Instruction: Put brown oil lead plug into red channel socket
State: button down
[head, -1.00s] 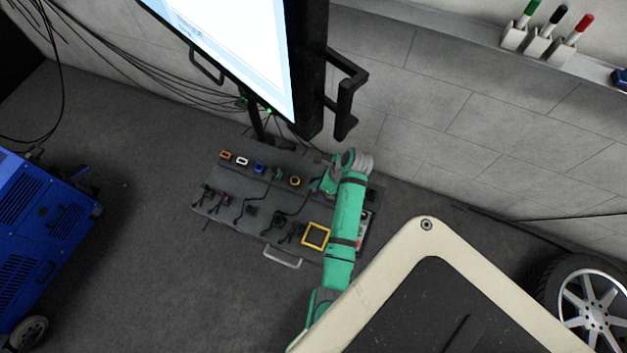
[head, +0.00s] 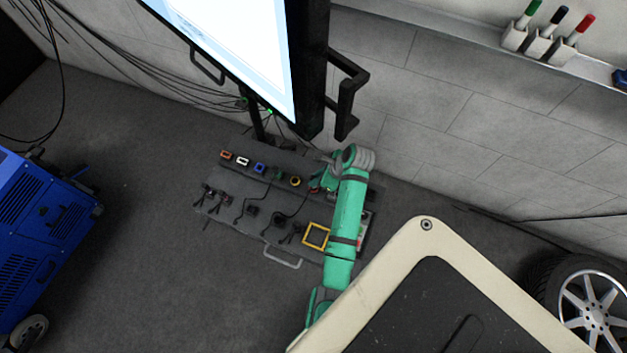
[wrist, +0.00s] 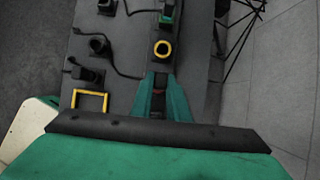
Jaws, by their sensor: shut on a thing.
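My gripper (head: 318,186) is at the right end of the socket row, beyond the yellow ring socket (head: 295,181). In the wrist view, my gripper (wrist: 158,83) points at the board just below the yellow ring socket (wrist: 163,48) in the picture. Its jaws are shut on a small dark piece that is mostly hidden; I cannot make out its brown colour. A little red shows between and beside the fingers, in line with the row. It may be the red channel socket, mostly covered by my gripper. I cannot tell whether the held piece touches it.
The grey board (head: 262,228) carries orange (head: 225,155), white (head: 242,161), blue (head: 259,168) and green (head: 278,174) sockets. Black plugs with cables and a yellow square frame (head: 316,235) lie in front. The screen (head: 235,45) overhangs behind; the wall is close on the right.

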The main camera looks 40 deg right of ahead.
jog(key=shift+f, duration=1.45)
jog(key=c, duration=1.6)
grip_release()
jog(key=v, duration=1)
jog(key=shift+s+d+r, duration=0.15)
jog(key=shift+r, duration=0.25)
jog(key=shift+f, duration=0.1)
